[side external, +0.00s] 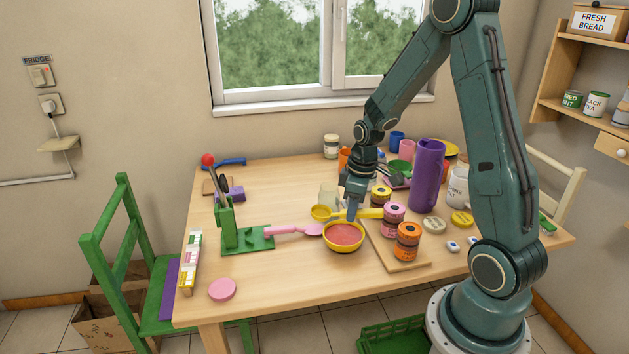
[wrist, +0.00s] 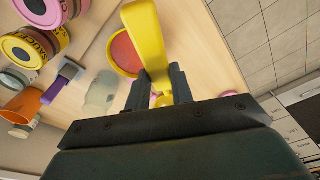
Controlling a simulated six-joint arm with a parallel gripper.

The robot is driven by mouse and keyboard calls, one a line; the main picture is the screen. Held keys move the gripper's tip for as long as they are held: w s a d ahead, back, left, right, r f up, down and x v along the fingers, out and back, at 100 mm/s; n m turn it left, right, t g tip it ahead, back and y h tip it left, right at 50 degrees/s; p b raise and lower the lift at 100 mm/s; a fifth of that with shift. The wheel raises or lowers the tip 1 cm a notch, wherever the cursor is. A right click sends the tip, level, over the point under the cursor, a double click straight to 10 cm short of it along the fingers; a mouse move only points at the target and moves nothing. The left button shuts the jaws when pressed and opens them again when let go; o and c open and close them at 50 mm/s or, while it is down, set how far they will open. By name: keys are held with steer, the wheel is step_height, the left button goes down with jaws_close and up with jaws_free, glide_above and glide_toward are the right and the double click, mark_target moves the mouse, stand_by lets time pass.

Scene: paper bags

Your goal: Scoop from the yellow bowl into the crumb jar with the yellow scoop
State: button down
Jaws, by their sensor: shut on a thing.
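My gripper (side external: 353,208) is shut on the yellow scoop (side external: 370,213). In the wrist view, the gripper (wrist: 160,90) has the scoop's yellow handle (wrist: 148,45) between its fingers. The scoop is roughly level, its round end at the left in the side view, just behind and above the yellow bowl (side external: 344,249). The bowl holds reddish contents and also shows in the wrist view (wrist: 115,64), partly hidden by the scoop. A clear, pale jar (side external: 327,194), likely the crumb jar, stands behind the scoop; it also shows in the wrist view (wrist: 100,92). I cannot see whether the scoop holds anything.
A pink scoop (side external: 295,231) lies left of the bowl, by a green stand (side external: 230,236). The front left table is mostly clear around a pink disc (side external: 222,289).

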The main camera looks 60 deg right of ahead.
steer(key=s+d+f+m+g, duration=0.1)
steer(key=s+d+f+m, duration=0.1)
steer(key=s+d+m, duration=0.1)
steer(key=shift+s+d+f+m+g, duration=0.2)
steer(key=shift+d+m+g, duration=0.15)
steer(key=shift+d, duration=0.45)
steer(key=shift+w+f+g, duration=0.1)
steer(key=shift+w+g, duration=0.05)
steer(key=shift+g, duration=0.1)
steer(key=shift+w+f+g, duration=0.2)
steer(key=shift+f+g, duration=0.15)
steer(key=shift+f, duration=0.7)
steer(key=shift+w+f+g, duration=0.2)
steer(key=shift+f+g, duration=0.1)
steer(key=shift+f, duration=0.75)
steer(key=shift+w+f+g, duration=0.2)
steer(key=shift+f+g, duration=0.15)
steer(key=shift+f, duration=0.7)
steer(key=shift+r, duration=0.15)
step_height(320, 180, up, 6)
steer(key=s+t, duration=0.1)
steer(key=t, duration=0.1)
steer(key=shift+s, duration=0.2)
steer(key=shift+r, duration=0.2)
stand_by(0.9)
